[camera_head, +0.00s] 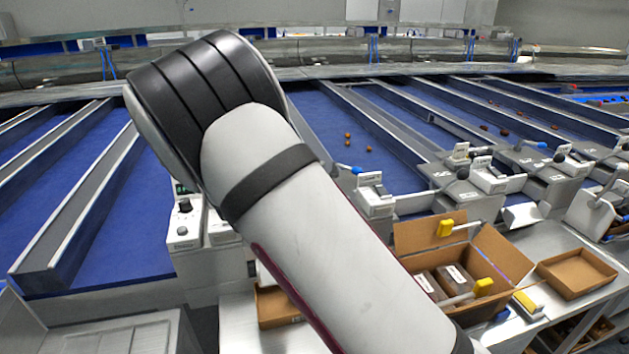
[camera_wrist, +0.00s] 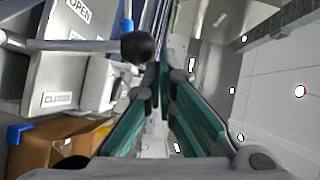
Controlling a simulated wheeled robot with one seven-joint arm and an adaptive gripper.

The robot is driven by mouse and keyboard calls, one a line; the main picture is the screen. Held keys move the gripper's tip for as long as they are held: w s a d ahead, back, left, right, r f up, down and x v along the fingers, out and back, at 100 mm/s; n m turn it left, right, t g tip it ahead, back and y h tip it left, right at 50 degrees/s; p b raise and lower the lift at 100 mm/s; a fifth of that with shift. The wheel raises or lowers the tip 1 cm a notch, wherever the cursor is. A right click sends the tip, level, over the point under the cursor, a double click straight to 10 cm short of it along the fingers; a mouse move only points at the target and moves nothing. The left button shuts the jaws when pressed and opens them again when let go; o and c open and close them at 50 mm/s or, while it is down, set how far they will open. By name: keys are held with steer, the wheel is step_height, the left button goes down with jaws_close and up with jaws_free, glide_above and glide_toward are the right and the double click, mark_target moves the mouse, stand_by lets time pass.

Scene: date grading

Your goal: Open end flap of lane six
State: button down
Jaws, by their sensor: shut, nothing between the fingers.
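In the wrist view my gripper (camera_wrist: 163,78) is shut and empty, its teal-padded fingers together. A black ball knob (camera_wrist: 138,46) on a metal lever is just left of the fingertips; I cannot tell whether they touch. Beside it a grey plate (camera_wrist: 75,50) carries an "OPEN" label at the top and a "CLOSED" label (camera_wrist: 57,98) lower down. In the head view my arm crosses the middle and my gripper is out of sight. Several lane ends with levers and small control boxes (camera_head: 373,196) line the front of the blue lanes. I cannot read which is lane six.
A cardboard box (camera_head: 505,250) with packs and yellow-handled tools stands on the metal bench, beside a shallow cardboard tray (camera_head: 577,273). Brown dates (camera_head: 348,148) lie on a blue lane (camera_head: 325,125). A blue-tipped lever (camera_wrist: 18,133) is at left in the wrist view.

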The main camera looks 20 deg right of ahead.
steer(key=shift+w+f+b, duration=0.2)
steer(key=shift+w+b, duration=0.25)
steer(key=shift+w, duration=0.85)
steer(key=shift+w+f+b, duration=0.15)
steer(key=shift+w+b, duration=0.3)
steer(key=shift+w, duration=0.85)
